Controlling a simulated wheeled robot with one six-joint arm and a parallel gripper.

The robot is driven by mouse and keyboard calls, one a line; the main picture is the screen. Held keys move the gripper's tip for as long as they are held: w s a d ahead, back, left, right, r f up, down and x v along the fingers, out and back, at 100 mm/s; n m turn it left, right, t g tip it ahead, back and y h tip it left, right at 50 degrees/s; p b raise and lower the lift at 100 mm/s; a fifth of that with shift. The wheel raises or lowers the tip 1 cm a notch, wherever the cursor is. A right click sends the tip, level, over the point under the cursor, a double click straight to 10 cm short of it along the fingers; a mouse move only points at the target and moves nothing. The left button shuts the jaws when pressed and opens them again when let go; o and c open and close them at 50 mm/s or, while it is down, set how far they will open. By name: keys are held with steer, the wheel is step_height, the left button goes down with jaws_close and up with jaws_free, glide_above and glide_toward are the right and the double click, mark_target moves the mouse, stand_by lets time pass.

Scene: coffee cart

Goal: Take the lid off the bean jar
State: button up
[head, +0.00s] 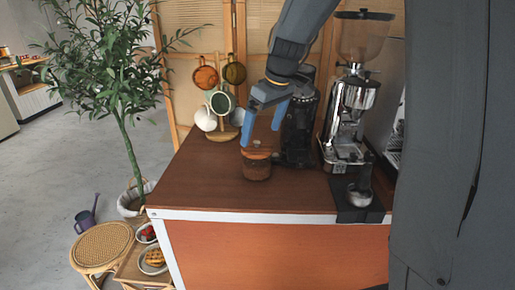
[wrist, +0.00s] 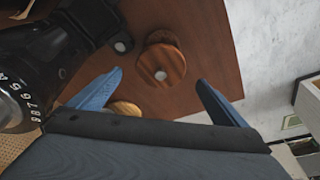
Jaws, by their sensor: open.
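The bean jar (head: 257,171) stands upright on the brown cart top, with dark contents showing through its clear side. Its round wooden lid (head: 257,153) sits on top. In the wrist view the lid (wrist: 161,66) has a small pale knob at its centre. My gripper (head: 263,135) is above the jar, pointing down, with its blue fingers apart. I cannot tell whether a finger touches the jar.
A coffee grinder (head: 350,110) and a dark machine (head: 299,130) stand to the right of the jar. A rack of mugs (head: 222,133) stands behind it, left of my arm. The cart top (head: 205,185) is clear at front left.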

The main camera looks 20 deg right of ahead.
mark_target(258, 142)
steer(key=shift+p+x, duration=0.7)
steer(key=shift+x, duration=1.7)
steer(key=shift+a, duration=0.15)
steer(key=c, duration=1.1)
